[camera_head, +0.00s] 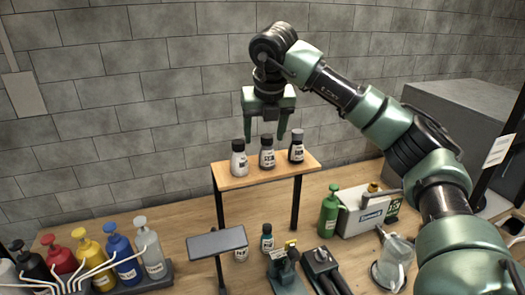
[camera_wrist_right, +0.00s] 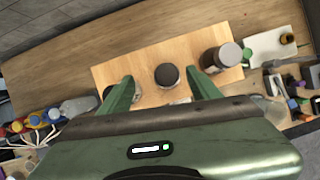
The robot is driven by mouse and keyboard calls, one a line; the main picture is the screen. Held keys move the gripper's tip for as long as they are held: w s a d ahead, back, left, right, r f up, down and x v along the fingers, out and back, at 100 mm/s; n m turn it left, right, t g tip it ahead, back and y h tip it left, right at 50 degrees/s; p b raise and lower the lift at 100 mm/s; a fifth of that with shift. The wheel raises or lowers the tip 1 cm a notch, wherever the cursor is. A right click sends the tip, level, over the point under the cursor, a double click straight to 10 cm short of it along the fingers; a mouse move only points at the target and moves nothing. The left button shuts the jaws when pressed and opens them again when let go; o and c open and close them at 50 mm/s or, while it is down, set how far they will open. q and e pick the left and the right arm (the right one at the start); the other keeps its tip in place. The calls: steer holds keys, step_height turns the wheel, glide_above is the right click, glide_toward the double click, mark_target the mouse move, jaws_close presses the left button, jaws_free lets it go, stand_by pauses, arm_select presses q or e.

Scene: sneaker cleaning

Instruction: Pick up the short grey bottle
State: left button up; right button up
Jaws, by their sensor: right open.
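The short grey bottle (camera_head: 267,158) with a black cap stands upright in the middle of three bottles on a small raised wooden shelf. My right gripper (camera_head: 266,136) is open and points down over the shelf, with its green fingers to either side of the middle bottle's cap. In the right wrist view the grey bottle's dark cap (camera_wrist_right: 167,75) shows between the two open fingertips (camera_wrist_right: 160,77), and the jaws hold nothing. I cannot tell how far down the fingers reach beside the bottle. My left gripper is not in view.
A white bottle (camera_head: 238,164) stands left of the grey one and a black bottle (camera_head: 296,151) right, both close to the fingers. The wooden shelf (camera_head: 233,184) stands on black posts above the table. Colored pump bottles (camera_head: 122,262), a green bottle (camera_head: 328,214) and a box (camera_head: 362,214) are lower down.

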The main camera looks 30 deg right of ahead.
mark_target(266, 148)
steer(key=shift+d+f, duration=0.15)
steer(key=shift+f, duration=0.25)
steer(key=shift+d+f+p, duration=0.1)
steer(key=shift+f+p, duration=0.1)
steer(key=shift+p, duration=0.25)
steer(key=shift+w+d+f+p, duration=0.2)
steer(key=shift+d+f+p, duration=0.3)
steer(key=shift+f+p, duration=0.45)
steer(key=shift+p+x, duration=0.35)
steer(key=shift+x, duration=0.85)
steer(key=shift+w+f, duration=0.2)
steer(key=shift+w, duration=0.15)
steer(key=shift+s+a+r, duration=0.1)
steer(key=shift+s, duration=0.05)
steer(key=c, duration=0.4)
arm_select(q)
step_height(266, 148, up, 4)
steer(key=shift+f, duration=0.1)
arm_select(e)
jaws_close()
